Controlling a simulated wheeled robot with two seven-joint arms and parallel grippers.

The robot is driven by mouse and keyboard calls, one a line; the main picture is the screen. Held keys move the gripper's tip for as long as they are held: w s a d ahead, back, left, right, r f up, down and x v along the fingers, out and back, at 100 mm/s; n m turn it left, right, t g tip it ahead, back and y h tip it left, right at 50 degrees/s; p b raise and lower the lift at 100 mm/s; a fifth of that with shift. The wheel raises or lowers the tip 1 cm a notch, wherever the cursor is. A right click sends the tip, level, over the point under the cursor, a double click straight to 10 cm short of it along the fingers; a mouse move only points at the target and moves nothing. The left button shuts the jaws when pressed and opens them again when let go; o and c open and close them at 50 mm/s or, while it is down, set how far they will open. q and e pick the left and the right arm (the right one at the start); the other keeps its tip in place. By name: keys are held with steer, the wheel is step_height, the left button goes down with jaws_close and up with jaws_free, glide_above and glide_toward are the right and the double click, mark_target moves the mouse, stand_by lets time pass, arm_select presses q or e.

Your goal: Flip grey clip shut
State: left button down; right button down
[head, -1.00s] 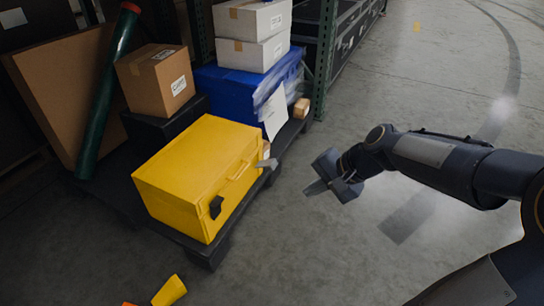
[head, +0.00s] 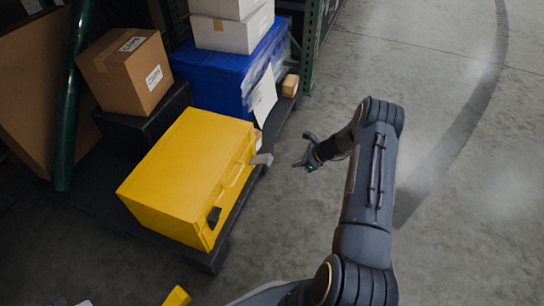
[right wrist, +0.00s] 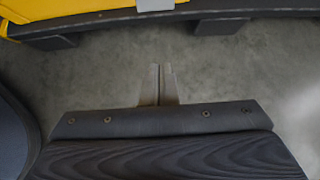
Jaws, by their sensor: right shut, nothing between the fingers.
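A yellow case (head: 185,170) lies on a low black pallet. On its right-hand side, the grey clip (head: 262,159) sticks outward from the far end, so it stands open. A dark clip (head: 213,216) lies against the same side at the near end. My right gripper (head: 299,164) is to the right of the grey clip, apart from it, above bare floor. In the right wrist view its fingers (right wrist: 161,70) are together and empty. A grey piece, probably the clip (right wrist: 155,5), is cut by the top edge there, beside the yellow case (right wrist: 60,12).
A blue tote (head: 215,72) under white boxes (head: 230,35) stands behind the case. A brown carton (head: 125,70) sits on a black box at left. The pallet (right wrist: 215,14) edge runs below the case. The floor (head: 440,200) to the right is clear.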

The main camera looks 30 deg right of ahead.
mark_target(261, 161)
steer(key=shift+f, duration=0.15)
steer(key=b+x, duration=0.4)
steer(key=x, duration=0.6)
steer(key=r, duration=0.1)
steer(key=w+a+r, duration=0.1)
steer(key=r+b, duration=0.1)
steer(key=shift+w+a+r, duration=0.15)
steer(key=shift+w+r, duration=0.1)
steer(key=shift+w, duration=0.05)
steer(key=shift+r, duration=0.15)
